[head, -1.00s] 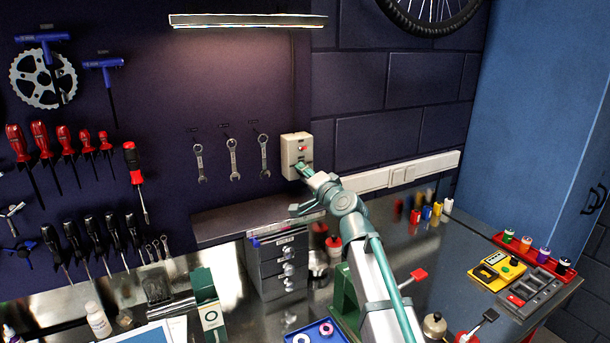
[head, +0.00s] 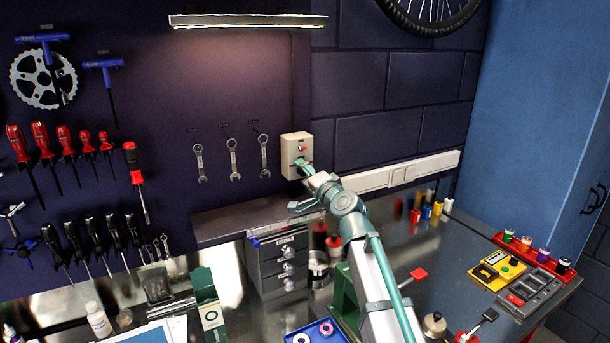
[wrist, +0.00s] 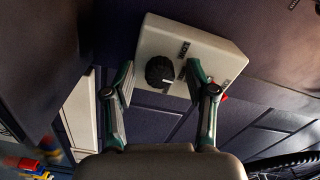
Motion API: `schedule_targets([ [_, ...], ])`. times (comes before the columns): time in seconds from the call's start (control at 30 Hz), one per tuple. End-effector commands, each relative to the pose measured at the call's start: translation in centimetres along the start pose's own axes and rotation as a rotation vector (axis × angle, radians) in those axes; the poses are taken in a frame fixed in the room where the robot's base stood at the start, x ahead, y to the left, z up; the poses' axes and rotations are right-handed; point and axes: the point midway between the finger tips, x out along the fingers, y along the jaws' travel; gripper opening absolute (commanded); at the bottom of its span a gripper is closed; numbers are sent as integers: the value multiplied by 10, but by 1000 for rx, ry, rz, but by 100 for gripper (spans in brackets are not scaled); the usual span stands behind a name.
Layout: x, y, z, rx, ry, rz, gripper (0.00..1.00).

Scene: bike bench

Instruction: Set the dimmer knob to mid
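The dimmer is a cream box (head: 293,150) on the wall, right of the hanging wrenches. In the wrist view its face (wrist: 200,44) fills the upper middle. The round black knob (wrist: 159,71) stands out from it, with small dark labels around it that are too small to read surely. My gripper (wrist: 160,80) is open, with one finger on each side of the knob and a visible gap to each. In the head view my gripper (head: 305,167) is at the box's lower part and hides the knob. The knob's exact setting cannot be told.
A lit strip lamp (head: 247,20) hangs above. A small red part (head: 303,149) is on the box above my gripper. A drawer unit (head: 283,264) stands below, and a white socket strip (head: 400,174) runs right of the box.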

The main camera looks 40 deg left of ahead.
Motion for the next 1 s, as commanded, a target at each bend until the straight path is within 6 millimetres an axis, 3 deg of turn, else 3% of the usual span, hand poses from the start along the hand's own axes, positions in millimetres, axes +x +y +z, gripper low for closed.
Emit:
schedule_targets([
  [0.37, -11, 0, 0, 0, 0, 0, 56],
  [1.0, -114, 0, 1, 0, 1, 0, 56],
])
